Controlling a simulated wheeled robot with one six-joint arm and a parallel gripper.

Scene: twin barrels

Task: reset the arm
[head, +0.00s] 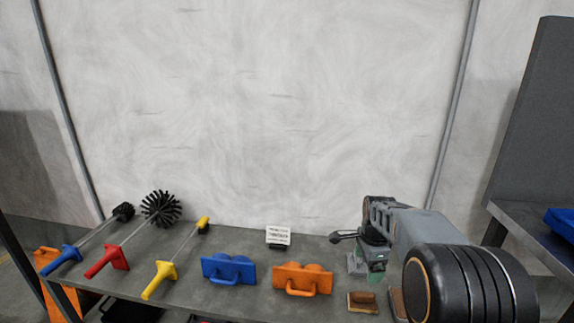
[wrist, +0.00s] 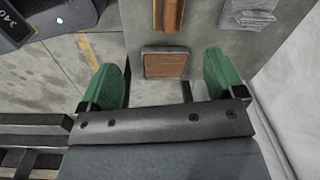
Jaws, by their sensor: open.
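My arm comes in from the right of the head view and reaches over the right part of the grey table (head: 222,240). My gripper (head: 376,277) is over the table's right end, partly hidden behind my arm. In the wrist view my gripper (wrist: 165,85) shows two green fingers spread wide apart with nothing between them. A small brown block (wrist: 165,65) lies on the table beyond the gap between the fingers, apart from them.
Three brushes with blue (head: 62,260), red (head: 108,262) and yellow (head: 160,279) handles lie at the left. A blue double-barrel piece (head: 229,268) and an orange one (head: 303,279) sit mid-table. A small white sign (head: 278,235) stands behind. A wall closes the back.

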